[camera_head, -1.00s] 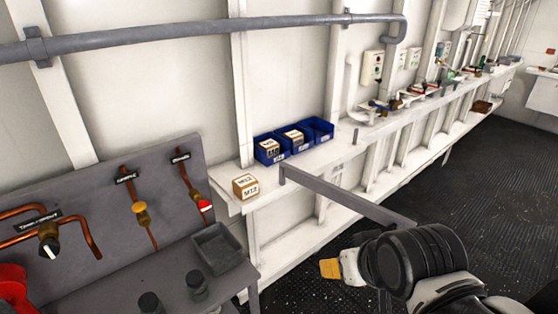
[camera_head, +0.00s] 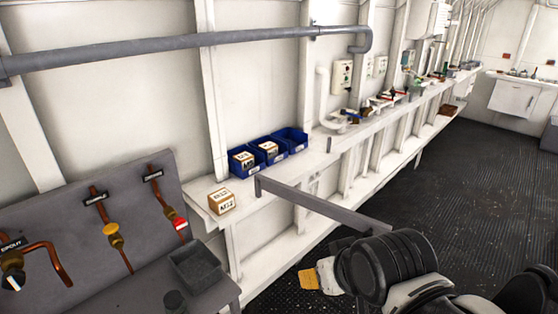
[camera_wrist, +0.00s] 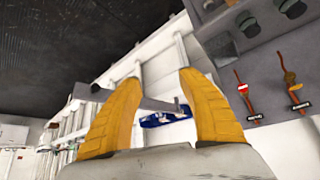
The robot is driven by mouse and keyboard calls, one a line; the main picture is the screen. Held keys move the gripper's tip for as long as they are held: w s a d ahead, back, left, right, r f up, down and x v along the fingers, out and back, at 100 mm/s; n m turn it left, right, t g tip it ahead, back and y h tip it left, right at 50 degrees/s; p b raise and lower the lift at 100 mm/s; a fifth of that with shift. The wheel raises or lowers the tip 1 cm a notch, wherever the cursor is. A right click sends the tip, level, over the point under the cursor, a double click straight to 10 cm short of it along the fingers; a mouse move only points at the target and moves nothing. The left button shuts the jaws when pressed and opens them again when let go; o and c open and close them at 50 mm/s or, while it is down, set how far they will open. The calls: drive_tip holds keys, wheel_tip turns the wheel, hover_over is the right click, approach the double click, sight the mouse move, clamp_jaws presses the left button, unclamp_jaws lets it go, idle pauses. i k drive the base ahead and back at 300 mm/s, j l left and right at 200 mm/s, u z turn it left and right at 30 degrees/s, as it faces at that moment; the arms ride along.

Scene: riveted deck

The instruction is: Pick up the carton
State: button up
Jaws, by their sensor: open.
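A small brown and white carton (camera_head: 221,201) with printed labels sits upright on the near left end of the white wall ledge (camera_head: 205,188), in the head view. Two similar cartons sit in blue bins (camera_head: 268,152) just behind and to the right of it. My gripper (camera_head: 308,279) is low and to the right of the carton, well apart from it. In the wrist view my gripper's two yellow fingers (camera_wrist: 158,85) are spread with nothing between them. The blue bins (camera_wrist: 165,118) show beyond the fingers; I cannot make out the lone carton there.
A grey bar (camera_head: 320,208) juts out from the ledge between the carton and my arm. A grey bench with a dark tray (camera_head: 198,266) and valve panel (camera_head: 100,225) stands at the left. Fittings line the ledge farther right. Dark floor (camera_head: 450,190) is open at the right.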

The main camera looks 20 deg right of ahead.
sight(221, 201)
drive_tip(key=i+l+u, duration=0.35)
drive_tip(key=i+u, duration=0.15)
drive_tip(key=i, duration=0.2)
drive_tip(key=i+l+u, duration=0.5)
drive_tip(key=i+l, duration=0.1)
